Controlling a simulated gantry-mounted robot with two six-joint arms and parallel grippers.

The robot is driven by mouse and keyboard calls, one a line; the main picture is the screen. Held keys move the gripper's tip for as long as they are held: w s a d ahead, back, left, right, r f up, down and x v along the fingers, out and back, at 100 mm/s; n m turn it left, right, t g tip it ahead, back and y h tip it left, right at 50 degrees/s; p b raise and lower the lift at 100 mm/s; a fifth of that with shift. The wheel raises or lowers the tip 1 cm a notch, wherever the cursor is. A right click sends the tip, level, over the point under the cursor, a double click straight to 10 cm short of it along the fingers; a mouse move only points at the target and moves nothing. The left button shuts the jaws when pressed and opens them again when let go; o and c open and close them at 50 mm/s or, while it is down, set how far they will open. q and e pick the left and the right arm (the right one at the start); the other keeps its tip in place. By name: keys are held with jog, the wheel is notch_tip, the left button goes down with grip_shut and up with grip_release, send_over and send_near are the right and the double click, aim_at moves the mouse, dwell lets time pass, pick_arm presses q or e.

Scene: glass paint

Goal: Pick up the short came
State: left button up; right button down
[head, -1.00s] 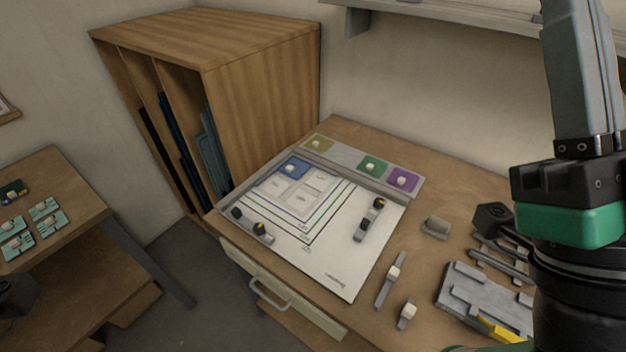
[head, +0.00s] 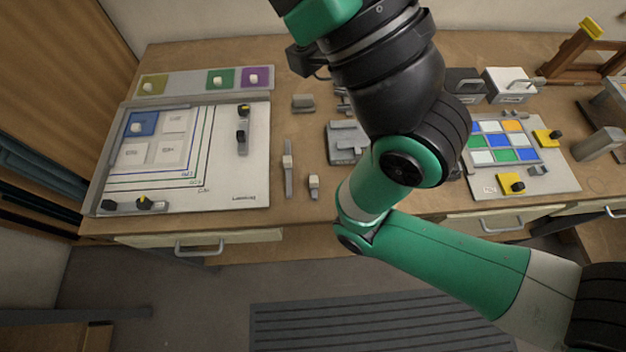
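The short came (head: 313,187) is a small grey strip with a pale block on it. One arm of mine comes in from the lower right and passes over the bench to the right of the short came. Its gripper is beyond the top edge of the view. No gripper of mine shows, and nothing touches the short came.
A white pattern sheet (head: 236,188) with a blue glass square (head: 141,123) lies at left. A grey block (head: 303,103) and a grey metal fixture (head: 343,150), partly behind my arm, are close by. A coloured glass panel (head: 504,141) lies at right. Drawer handles (head: 200,250) stick out in front.

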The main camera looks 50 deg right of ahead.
dwell(0.3)
jog(key=c, duration=0.6)
grip_release()
